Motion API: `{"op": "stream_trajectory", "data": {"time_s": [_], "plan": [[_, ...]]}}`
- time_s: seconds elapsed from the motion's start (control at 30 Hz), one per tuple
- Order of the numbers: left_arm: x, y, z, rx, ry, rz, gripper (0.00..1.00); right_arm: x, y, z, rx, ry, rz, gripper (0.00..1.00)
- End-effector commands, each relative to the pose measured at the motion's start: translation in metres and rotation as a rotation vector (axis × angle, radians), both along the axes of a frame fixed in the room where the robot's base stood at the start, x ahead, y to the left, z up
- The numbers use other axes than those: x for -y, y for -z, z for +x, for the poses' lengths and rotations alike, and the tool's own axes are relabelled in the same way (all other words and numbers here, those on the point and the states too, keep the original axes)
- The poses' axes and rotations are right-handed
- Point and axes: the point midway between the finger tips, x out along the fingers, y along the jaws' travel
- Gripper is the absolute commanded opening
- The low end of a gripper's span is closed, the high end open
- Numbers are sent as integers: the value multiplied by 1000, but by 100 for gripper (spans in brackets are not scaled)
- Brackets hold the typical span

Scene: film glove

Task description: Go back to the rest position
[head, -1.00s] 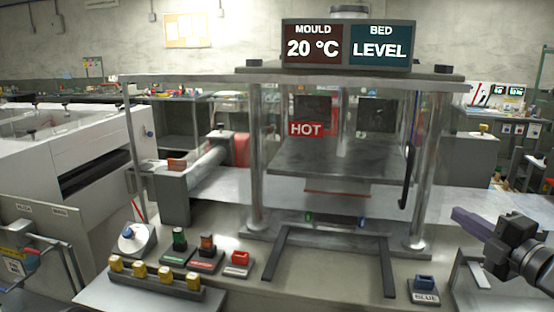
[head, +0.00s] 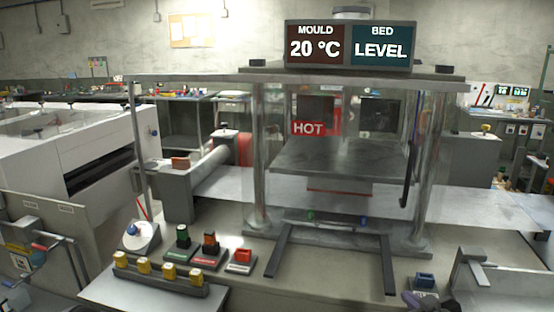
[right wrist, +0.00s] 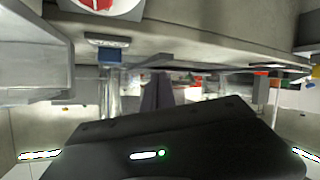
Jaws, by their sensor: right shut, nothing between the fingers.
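My right gripper (head: 416,300) shows only as dark purple fingertips at the bottom edge of the head view, just below the blue block (head: 425,279) on its labelled base. In the right wrist view its purple fingers (right wrist: 157,92) are together with nothing held, and the blue block (right wrist: 110,55) appears inverted beyond them. My left gripper is out of view. The press (head: 340,155) stands in the middle, with a HOT sign and a display (head: 348,44) reading MOULD 20 °C and BED LEVEL.
Green (head: 183,237), brown (head: 210,243) and red (head: 243,255) blocks sit on bases at the press's front left. A rack of yellow knobs (head: 160,272) stands before them. A grey bracket (head: 472,262) stands at the right. The bench front between the two dark rails (head: 277,250) is clear.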

Motion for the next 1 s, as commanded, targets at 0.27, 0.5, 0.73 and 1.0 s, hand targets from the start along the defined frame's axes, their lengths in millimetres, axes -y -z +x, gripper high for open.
{"op": "stream_trajectory", "data": {"time_s": [0.27,0.5,0.73,1.0], "plan": [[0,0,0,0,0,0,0,-109,194,-85,-507,152,390,0],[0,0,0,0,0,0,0,-199,300,-217,-933,256,538,0],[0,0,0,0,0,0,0,-250,337,-305,-1158,226,540,0],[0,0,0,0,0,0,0,-257,342,-317,-1188,212,534,0]]}}
